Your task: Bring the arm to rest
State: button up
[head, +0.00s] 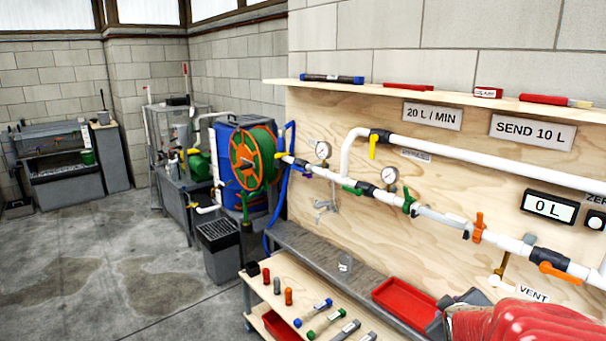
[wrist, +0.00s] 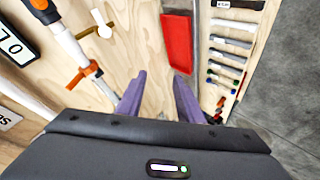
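My gripper (wrist: 158,90) shows in the wrist view with its two purple fingers apart. It is open, and only bare plywood shows between the fingers. The plywood board (wrist: 115,32) with its pipework lies beyond the fingertips. In the head view, a red part of my arm stands at the bottom right corner, in front of the lower board. The gripper's fingers cannot be made out there.
White pipe (head: 450,218) with valves and gauges runs along the board. A red tray (head: 403,302) lies on the grey ledge below, and it also shows in the wrist view (wrist: 177,42). A cart (head: 270,290) holds several tubes. Open concrete floor (head: 90,270) lies left.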

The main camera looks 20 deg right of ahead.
jog(key=w+a+r+y, duration=0.2)
jog(key=a+r, duration=0.1)
jog(key=a, duration=0.9)
jog(key=s+a+r+m+g+y, duration=0.1)
jog(key=s+a, duration=0.4)
jog(key=a, duration=0.6)
jog(key=s+a+r+g+y, duration=0.1)
jog(key=s+a+y, duration=0.3)
jog(key=a, duration=0.8)
jog(key=shift+s+a+r+m+y, duration=0.2)
jog(key=shift+s+m+y, duration=0.15)
jog(key=shift+s, duration=0.25)
jog(key=shift+d, duration=0.1)
